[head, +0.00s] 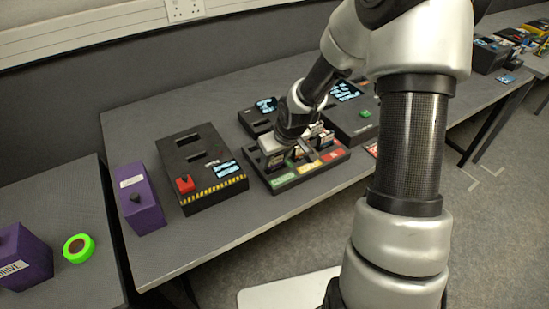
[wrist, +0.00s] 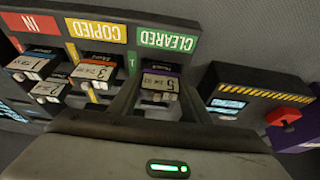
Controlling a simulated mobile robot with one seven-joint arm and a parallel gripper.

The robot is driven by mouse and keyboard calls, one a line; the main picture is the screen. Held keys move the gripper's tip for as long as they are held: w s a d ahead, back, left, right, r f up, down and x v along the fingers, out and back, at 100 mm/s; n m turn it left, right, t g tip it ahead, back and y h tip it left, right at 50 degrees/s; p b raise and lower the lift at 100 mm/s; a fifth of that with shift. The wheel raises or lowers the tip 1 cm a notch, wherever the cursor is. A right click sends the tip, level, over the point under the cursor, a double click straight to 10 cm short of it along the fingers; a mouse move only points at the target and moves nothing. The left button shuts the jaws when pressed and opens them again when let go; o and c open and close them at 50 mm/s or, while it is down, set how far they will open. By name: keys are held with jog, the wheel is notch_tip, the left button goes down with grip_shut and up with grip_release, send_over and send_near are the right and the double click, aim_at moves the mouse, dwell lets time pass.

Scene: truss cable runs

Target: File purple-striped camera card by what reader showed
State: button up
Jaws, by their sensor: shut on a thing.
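The purple-striped card (wrist: 160,82), marked 5, is upright in the wrist view, at the green CLEARED column of the black card tray (head: 315,174). My gripper (wrist: 158,97) is shut on it, one finger on each side. Whether the card's lower edge is seated in a slot is hidden. In the head view my gripper (head: 280,150) is over the tray's left end and mostly covers the card. The tray's yellow COPIED label (wrist: 96,30) and red IN label (wrist: 30,22) show in the wrist view. The reader's screen text is too small to read.
Other cards, one orange-striped (wrist: 90,72) and blue-striped ones (wrist: 30,65), stand close by. A black device with a red button (head: 185,184) and a purple box (head: 139,202) are left of the tray. Devices with screens (head: 346,91) stand behind. Bare table lies in front.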

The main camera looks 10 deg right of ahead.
jog(key=o, duration=1.6)
jog(key=shift+c, duration=0.2)
notch_tip(320, 180, up, 8)
jog(key=p, duration=0.6)
jog(key=shift+f, duration=0.15)
